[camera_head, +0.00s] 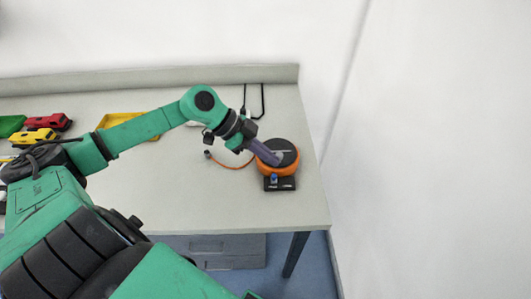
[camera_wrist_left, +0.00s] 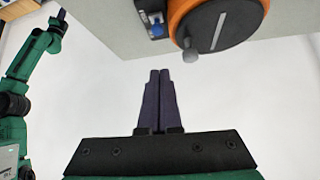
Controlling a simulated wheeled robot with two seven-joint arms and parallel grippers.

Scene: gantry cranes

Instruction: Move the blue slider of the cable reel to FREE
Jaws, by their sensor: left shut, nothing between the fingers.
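The cable reel (camera_head: 291,168) is an orange drum with a black top disc and a pale bar, near the table's right end. Its blue slider (camera_head: 274,178) sits on a black base plate at the reel's front; it also shows in the left wrist view (camera_wrist_left: 156,31). I cannot read any marking beside it. My left gripper (camera_head: 276,160) is shut and empty, its purple fingers over the reel in the head view. In the left wrist view the fingertips (camera_wrist_left: 159,72) appear apart from the slider and reel. My right gripper is not in view.
A small grey knob (camera_wrist_left: 190,56) sits at the reel's rim. An orange cable (camera_head: 231,166) with a dark plug lies left of the reel. A yellow tray (camera_head: 124,119) and toy-like red and yellow vehicles (camera_head: 45,122) are further left. The table's front middle is clear.

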